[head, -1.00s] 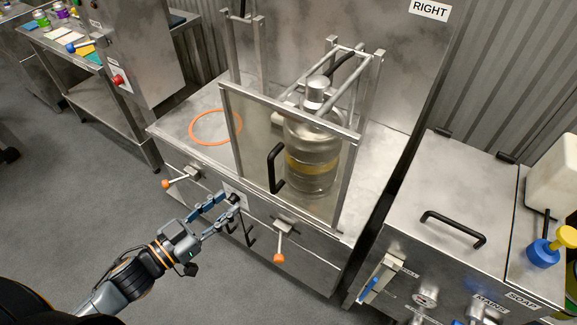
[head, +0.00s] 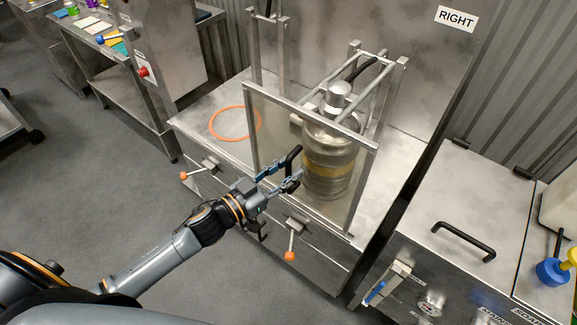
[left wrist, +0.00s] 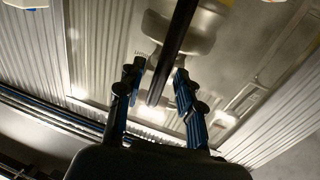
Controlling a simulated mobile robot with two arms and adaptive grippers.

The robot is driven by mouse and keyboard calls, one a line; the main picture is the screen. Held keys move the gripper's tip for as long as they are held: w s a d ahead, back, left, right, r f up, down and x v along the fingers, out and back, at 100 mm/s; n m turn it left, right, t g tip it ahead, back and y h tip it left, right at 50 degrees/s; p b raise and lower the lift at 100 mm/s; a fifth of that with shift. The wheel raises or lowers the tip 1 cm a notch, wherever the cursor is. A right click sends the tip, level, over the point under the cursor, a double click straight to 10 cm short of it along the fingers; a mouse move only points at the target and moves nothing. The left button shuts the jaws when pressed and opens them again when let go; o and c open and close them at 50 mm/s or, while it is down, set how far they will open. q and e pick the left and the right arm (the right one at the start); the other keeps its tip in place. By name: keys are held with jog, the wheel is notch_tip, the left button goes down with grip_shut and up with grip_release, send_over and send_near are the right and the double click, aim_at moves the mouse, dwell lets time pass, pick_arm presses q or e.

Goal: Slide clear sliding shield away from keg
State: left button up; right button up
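The clear sliding shield (head: 270,125) stands upright in a metal frame in front of the metal keg (head: 332,158), which shows through it. A black handle (head: 293,160) is fixed to the shield's front. My left gripper (head: 281,178) is at the handle in the head view. In the left wrist view the handle (left wrist: 176,50) runs between the two fingers of the left gripper (left wrist: 155,85), which stand apart with gaps beside it. The keg (left wrist: 180,30) is blurred behind it. My right gripper is not in view.
An orange ring (head: 235,107) marks the bench top left of the shield, where the surface is clear. Orange-tipped levers (head: 290,256) stick out from the bench front below. A steel cabinet with a black handle (head: 464,241) stands at right.

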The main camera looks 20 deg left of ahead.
pick_arm(q)
jog(key=shift+w+d, duration=0.25)
jog(key=shift+w, duration=0.15)
grip_shut()
